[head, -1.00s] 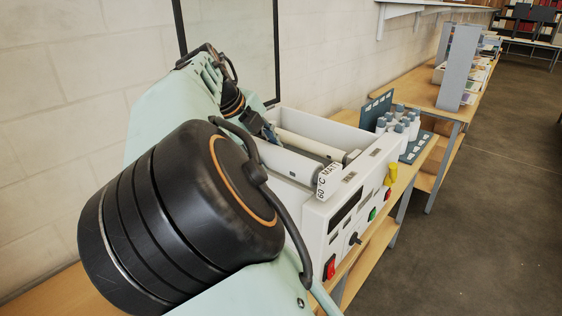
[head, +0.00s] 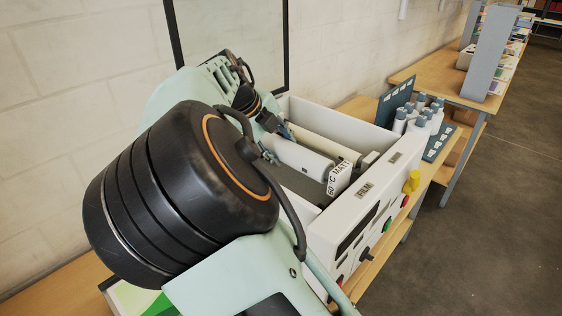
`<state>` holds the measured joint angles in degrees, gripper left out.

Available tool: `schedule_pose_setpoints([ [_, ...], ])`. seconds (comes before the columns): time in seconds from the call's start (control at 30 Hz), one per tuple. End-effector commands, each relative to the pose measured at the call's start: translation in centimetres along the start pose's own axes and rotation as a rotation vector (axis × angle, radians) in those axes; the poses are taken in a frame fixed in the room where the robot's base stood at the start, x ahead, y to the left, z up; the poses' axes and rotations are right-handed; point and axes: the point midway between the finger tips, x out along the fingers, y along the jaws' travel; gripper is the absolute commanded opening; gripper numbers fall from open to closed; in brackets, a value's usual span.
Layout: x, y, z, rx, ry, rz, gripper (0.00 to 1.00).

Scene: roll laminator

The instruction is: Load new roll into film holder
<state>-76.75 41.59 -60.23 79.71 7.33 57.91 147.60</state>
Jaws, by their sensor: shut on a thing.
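A white film roll (head: 298,157) with a tag reading "60 °C MATT" (head: 340,178) on its near end is in my gripper (head: 282,131). My gripper is shut on it; the fingertips are small and partly hidden by my arm. The roll is over the open top of the white laminator (head: 345,225), inside its front wall in this view. I cannot tell whether it touches the holder. A "FILM" label (head: 364,190) is on the wall's top edge. Another pale roller (head: 325,142) lies behind the held roll, roughly parallel to it.
Several white bottles with grey caps (head: 420,118) stand by a dark rack to the right. My arm covers the left middle. A green and white item (head: 130,297) lies lower left.

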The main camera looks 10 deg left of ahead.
Motion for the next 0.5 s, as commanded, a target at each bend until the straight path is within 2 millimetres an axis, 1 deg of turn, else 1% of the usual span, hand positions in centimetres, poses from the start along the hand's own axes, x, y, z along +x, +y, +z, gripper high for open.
schedule_pose_setpoints([
  [0.23,1.3,0.8,0.1,0.001,-0.004,-0.003,0.00],
  [0.4,3.2,2.0,0.0,0.000,-0.001,-0.003,0.00],
  [0.5,3.8,2.4,0.1,0.001,-0.003,-0.004,0.00],
])
